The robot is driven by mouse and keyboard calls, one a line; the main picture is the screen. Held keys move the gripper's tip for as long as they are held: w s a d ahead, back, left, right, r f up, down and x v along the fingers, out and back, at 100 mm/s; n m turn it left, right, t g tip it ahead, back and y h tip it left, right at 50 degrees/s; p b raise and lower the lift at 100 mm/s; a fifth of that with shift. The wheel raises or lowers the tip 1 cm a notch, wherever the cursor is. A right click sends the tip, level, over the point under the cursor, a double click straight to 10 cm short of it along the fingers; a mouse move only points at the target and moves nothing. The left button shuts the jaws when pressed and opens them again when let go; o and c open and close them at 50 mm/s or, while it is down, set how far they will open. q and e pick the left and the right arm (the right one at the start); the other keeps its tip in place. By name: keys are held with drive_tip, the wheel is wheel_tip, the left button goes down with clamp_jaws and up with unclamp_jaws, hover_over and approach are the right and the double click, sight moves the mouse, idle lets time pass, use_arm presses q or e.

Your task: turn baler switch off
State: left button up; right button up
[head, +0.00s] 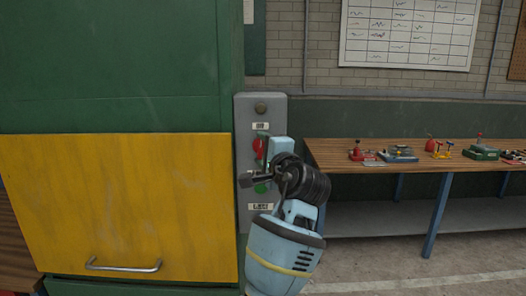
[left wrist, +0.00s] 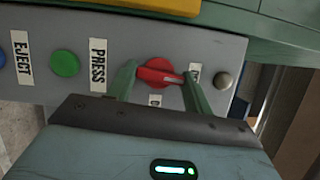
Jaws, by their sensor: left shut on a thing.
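The baler's grey control panel (head: 244,110) is mounted on the side of the green machine. The switch also shows in the head view (head: 258,147), partly covered by my arm. My left gripper (left wrist: 161,84) has one green finger on each side of the red switch and is shut on it. The small labels beside the switch are partly hidden by the fingers. My right gripper is in neither view.
A green button (left wrist: 65,63) with a PRESS label and a blue button (left wrist: 1,60) by EJECT share the panel. A yellow door (head: 120,200) is left; a workbench (head: 340,155) with small devices is right.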

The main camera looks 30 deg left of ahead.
use_arm(q)
drive_tip(key=shift+n, duration=0.5)
drive_tip(key=o, duration=1)
drive_tip(key=v, duration=0.8)
drive_tip(key=shift+a+r, duration=0.1)
drive_tip(key=shift+r, duration=0.05)
